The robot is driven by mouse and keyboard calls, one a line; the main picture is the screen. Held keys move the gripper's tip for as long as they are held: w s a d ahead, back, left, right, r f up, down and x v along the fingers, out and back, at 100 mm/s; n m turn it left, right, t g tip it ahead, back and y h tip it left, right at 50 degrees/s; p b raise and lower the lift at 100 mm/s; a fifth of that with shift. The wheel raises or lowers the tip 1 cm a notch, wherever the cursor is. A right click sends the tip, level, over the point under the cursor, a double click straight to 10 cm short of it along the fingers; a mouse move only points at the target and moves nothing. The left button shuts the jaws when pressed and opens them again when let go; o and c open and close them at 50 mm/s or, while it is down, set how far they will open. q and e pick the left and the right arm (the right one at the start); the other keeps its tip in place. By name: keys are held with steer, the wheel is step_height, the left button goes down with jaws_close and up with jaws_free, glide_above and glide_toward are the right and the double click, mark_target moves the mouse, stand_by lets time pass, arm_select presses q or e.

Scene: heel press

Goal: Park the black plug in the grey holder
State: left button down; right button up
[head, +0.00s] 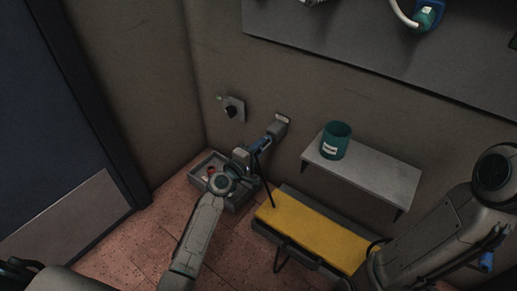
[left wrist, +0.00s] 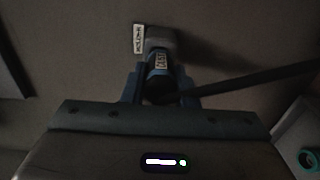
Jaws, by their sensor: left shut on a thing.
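My left gripper (head: 262,143) is shut on the black plug (left wrist: 159,86), at the wall. In the left wrist view its blue fingers (left wrist: 160,82) stand on both sides of the plug. A black cable (left wrist: 250,80) runs off from the plug to the right, and in the head view it hangs down toward the floor. The grey holder (head: 281,121) is on the wall just beyond the gripper. It also shows in the left wrist view (left wrist: 161,36), right ahead of the plug and in line with it. I cannot tell whether the plug is seated in it.
A grey wall plate with a black knob-like part (head: 232,109) is to the left. A grey tray (head: 236,204) stands on the floor below. A shelf (head: 378,182) with a green tin (head: 335,141) is to the right, above a yellow-topped machine (head: 312,233). My right arm is at the right.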

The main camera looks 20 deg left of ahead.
arm_select(q)
steer(key=shift+w+d, duration=0.15)
steer(key=shift+w, duration=0.3)
steer(key=c, duration=1.1)
jaws_free()
steer(key=shift+o, duration=0.2)
